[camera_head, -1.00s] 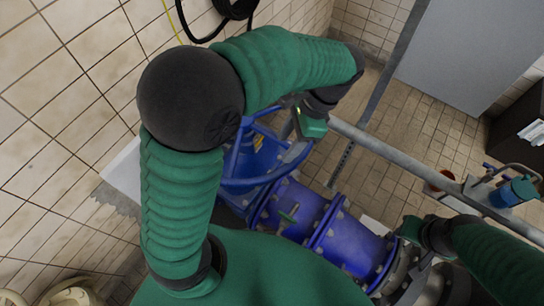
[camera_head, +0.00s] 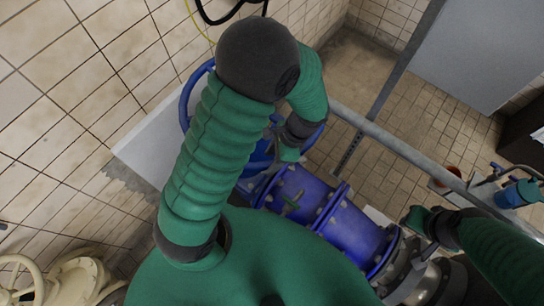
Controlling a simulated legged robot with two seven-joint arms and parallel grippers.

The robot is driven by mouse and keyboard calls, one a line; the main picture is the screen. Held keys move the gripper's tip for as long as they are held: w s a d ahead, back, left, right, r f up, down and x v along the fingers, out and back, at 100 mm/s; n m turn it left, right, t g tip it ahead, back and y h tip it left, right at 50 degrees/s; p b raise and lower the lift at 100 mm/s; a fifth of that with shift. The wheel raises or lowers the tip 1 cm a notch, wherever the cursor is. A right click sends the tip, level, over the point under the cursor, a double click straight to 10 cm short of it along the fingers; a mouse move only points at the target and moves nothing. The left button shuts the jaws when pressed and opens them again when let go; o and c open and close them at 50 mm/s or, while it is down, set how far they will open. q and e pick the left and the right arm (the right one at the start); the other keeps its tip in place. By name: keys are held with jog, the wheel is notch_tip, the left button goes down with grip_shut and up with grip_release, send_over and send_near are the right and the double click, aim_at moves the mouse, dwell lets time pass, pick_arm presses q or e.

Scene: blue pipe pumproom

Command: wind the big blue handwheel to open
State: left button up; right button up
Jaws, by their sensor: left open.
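The big blue handwheel (camera_head: 184,98) is partly hidden behind my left arm. Its rim shows left of the arm, and a further part shows on the right below the forearm. My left gripper (camera_head: 286,154) points down at the right, near side of the wheel, close to the rim. Its jaws are open, but the arm and the angle hide whether a finger touches the rim. My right gripper (camera_head: 414,220) is at the lower right, over the flanged end of the blue pipe and away from the wheel. Its jaws are too small to read.
The blue flanged pipe (camera_head: 345,222) runs from the wheel to the lower right. A grey rail (camera_head: 395,148) crosses beyond it. A tiled wall (camera_head: 75,90) is on the left. A blue-topped valve (camera_head: 518,193) stands at right, a cream handwheel (camera_head: 20,278) at lower left.

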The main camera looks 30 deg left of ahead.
pick_arm(q)
jog(key=shift+s+d, duration=0.2)
jog(key=shift+d, duration=0.1)
jog(key=shift+c, duration=0.4)
jog(key=shift+w, duration=0.15)
jog(key=c, duration=0.5)
grip_shut()
